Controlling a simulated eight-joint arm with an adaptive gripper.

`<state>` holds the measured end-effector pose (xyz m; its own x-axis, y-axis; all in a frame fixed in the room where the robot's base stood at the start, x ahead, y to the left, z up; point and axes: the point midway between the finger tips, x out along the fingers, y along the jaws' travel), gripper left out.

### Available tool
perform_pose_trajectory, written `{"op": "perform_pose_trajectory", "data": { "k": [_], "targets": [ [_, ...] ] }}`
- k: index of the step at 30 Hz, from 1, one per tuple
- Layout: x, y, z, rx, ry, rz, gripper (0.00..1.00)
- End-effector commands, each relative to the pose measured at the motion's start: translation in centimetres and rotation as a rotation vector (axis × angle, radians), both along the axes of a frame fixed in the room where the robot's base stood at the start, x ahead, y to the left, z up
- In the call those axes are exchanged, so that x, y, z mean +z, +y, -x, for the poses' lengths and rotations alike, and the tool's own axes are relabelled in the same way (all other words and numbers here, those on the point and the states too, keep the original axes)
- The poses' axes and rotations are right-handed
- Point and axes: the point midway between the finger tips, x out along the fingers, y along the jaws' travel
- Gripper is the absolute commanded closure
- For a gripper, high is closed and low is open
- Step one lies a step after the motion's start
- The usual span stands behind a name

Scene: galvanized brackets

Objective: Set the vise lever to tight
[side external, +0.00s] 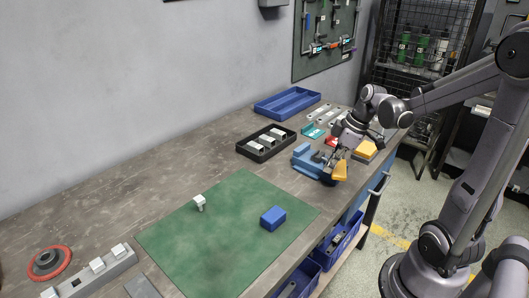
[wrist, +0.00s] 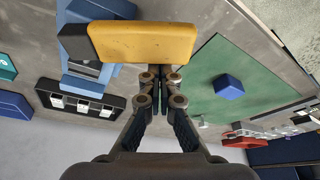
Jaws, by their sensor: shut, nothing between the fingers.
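The blue vise (side external: 305,160) stands near the table's front edge, right of the green mat. Its yellow lever (side external: 340,171) is at its near right side. In the wrist view the yellow lever (wrist: 142,42) lies as a broad bar across the top middle, with the blue vise (wrist: 100,9) beside it at upper left. My gripper (wrist: 162,78) is shut and empty, its fingertips close to the lever's edge; I cannot tell whether they touch. In the side view my gripper (side external: 332,158) points down beside the lever and hides part of the vise.
The green mat (side external: 190,240) holds a blue block (side external: 273,217) and a small white-topped piece (side external: 199,202). A black tray (side external: 266,143) with several pieces and a blue tray (side external: 287,103) stand behind the vise. A yellow item (side external: 365,149) lies to its right. The mat's middle is clear.

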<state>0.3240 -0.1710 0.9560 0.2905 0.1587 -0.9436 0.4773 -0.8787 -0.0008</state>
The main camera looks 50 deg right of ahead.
Motion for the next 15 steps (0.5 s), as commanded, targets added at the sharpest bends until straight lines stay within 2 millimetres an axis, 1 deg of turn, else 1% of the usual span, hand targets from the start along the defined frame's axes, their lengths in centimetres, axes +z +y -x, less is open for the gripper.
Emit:
{"op": "perform_pose_trajectory", "data": {
  "k": [6, 15],
  "targets": [
    [0.0, -0.5, 1.7, 0.204, 0.001, -0.001, 1.0],
    [0.0, -1.6, 3.6, 0.489, 0.001, 0.0, 1.0]
  ]
}}
